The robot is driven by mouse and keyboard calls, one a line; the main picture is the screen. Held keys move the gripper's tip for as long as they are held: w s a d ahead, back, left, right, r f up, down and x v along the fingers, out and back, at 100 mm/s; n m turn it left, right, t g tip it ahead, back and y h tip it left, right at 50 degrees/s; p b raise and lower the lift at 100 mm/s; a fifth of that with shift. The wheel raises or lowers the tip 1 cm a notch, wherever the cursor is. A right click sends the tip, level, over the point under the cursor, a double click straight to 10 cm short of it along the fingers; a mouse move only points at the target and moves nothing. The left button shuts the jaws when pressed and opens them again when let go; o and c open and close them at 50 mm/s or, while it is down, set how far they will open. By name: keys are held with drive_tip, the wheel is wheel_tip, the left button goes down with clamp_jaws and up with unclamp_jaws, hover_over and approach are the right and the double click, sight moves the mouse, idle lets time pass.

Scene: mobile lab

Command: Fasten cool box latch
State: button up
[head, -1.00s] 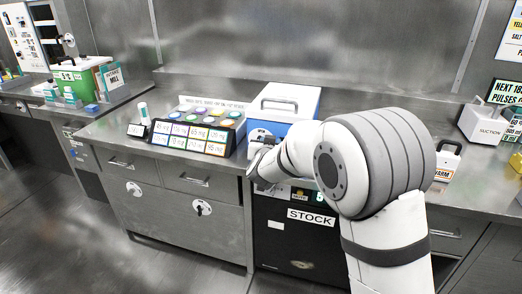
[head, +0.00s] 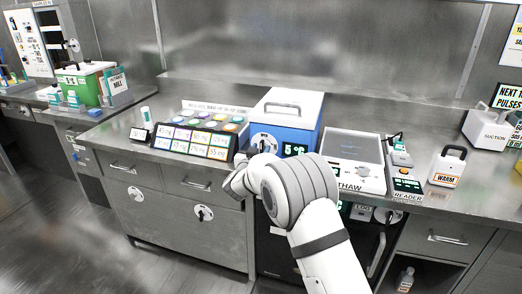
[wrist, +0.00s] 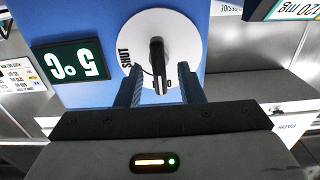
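The cool box (head: 302,112) is blue with a closed white lid and stands on the steel bench. Its latch is a dark handle (wrist: 157,55) on a white round plate (wrist: 174,28), marked SHUT at one side. The plate also shows on the box's front in the head view (head: 264,139). In the wrist view the handle points down, away from the SHUT mark. My gripper (wrist: 160,78) is open, with one finger on each side of the handle and visible gaps; I cannot tell how far the tips are from the plate. My arm's end hides the fingers in the head view.
A 5 °C display (wrist: 72,64) is beside the latch. A panel of coloured labels (head: 192,141) stands left of the box. The thaw plate (head: 353,150), reader (head: 407,184) and warm container (head: 447,168) stand to its right. Drawers are below the bench.

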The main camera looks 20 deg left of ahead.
drive_tip(key=shift+w, duration=0.2)
drive_tip(key=shift+c, duration=0.3)
clamp_jaws()
